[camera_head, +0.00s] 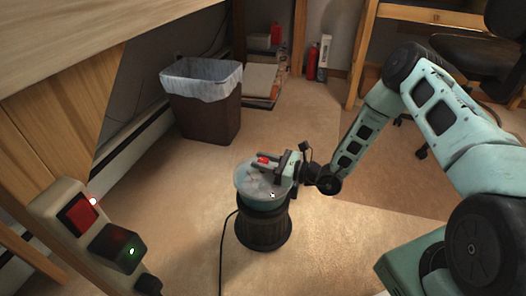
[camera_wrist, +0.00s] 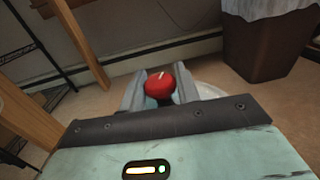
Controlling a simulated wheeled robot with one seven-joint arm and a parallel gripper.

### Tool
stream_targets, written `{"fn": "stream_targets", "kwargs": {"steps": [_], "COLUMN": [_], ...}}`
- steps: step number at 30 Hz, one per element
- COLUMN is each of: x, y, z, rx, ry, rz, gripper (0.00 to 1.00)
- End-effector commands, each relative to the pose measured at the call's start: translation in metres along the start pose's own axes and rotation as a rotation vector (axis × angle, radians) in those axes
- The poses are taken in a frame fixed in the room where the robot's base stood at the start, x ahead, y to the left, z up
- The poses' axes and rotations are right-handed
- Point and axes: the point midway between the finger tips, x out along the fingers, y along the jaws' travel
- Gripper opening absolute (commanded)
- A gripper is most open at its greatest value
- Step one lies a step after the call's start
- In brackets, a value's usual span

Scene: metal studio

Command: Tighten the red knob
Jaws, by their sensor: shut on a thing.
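The red knob (camera_head: 264,160) shows in the head view above a round pale disc (camera_head: 246,184) on a dark ribbed cylindrical stand (camera_head: 264,232). In the wrist view the red knob (camera_wrist: 160,84) is round, with a short white line on top. My gripper (camera_head: 268,160) reaches in from the right, over the disc. In the wrist view its two grey fingers (camera_wrist: 159,90) lie on either side of the knob and are shut on it. The knob's lower part and its mount are hidden by the fingers and gripper body.
A dark bin with a white liner (camera_head: 203,128) stands behind the stand. A black cable (camera_head: 223,250) runs along the floor beside it. A wooden desk (camera_head: 110,30) and a power strip with red and green lights (camera_head: 95,235) are at left. Open carpet lies around the stand.

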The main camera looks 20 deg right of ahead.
Motion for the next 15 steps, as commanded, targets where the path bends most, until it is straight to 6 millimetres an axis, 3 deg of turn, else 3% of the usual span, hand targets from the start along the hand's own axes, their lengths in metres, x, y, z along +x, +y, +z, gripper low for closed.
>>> {"fn": "stream_targets", "kwargs": {"steps": [15], "x": [-0.0011], "y": [0.0009], "z": [-0.0001], "rx": [0.002], "ry": [0.003], "rz": [-0.215], "gripper": [0.09]}}
